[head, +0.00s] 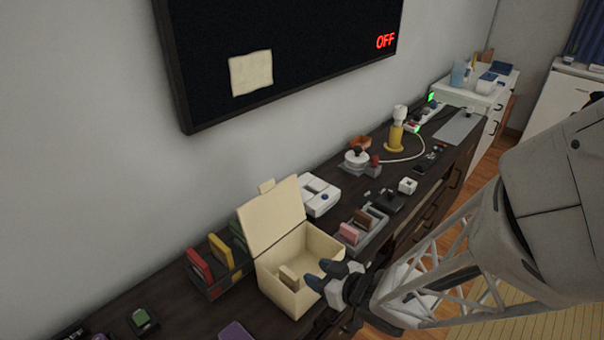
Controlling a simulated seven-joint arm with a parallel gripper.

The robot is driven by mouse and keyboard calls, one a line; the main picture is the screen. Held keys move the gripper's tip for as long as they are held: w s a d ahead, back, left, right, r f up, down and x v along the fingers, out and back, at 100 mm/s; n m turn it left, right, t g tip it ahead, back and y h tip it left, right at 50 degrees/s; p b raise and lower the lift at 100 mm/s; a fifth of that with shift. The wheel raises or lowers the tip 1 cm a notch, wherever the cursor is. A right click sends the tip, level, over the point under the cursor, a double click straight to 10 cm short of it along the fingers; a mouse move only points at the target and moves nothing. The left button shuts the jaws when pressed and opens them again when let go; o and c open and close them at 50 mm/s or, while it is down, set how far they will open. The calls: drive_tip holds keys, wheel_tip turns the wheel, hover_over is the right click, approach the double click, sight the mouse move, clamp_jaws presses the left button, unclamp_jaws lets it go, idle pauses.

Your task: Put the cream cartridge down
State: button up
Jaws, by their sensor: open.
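The cream cartridge (288,278) stands inside an open cream box (272,283) on the dark sideboard, near the box's left side. The box's lid (270,218) is raised and leans back towards the wall. My gripper (317,272) is open, with its two dark blue fingertips over the box's right part. The fingertips are to the right of the cartridge and look apart from it, with nothing seen between them. The gripper hides part of the box's right front rim.
A rack with red and yellow cartridges (220,261) stands left of the box. A rack with pink and brown cartridges (358,229) stands to its right, near my gripper. A white device (319,196) sits behind. Farther right are a joystick (356,158) and a yellow-based lamp (396,136).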

drive_tip(key=shift+s+d+r, duration=0.2)
drive_tip(key=shift+s+d, duration=0.15)
idle(0.6)
drive_tip(key=w+d+r+m+h, duration=0.3)
drive_tip(key=d+r+m+h, duration=0.3)
drive_tip(key=d+r+h, duration=0.5)
drive_tip(key=s+r+m+g+y, duration=0.1)
drive_tip(key=s+r+m+g, duration=0.2)
drive_tip(key=s+r+g, duration=0.4)
drive_tip(key=s+d+r, duration=0.1)
drive_tip(key=s+r, duration=0.2)
drive_tip(key=s, duration=0.3)
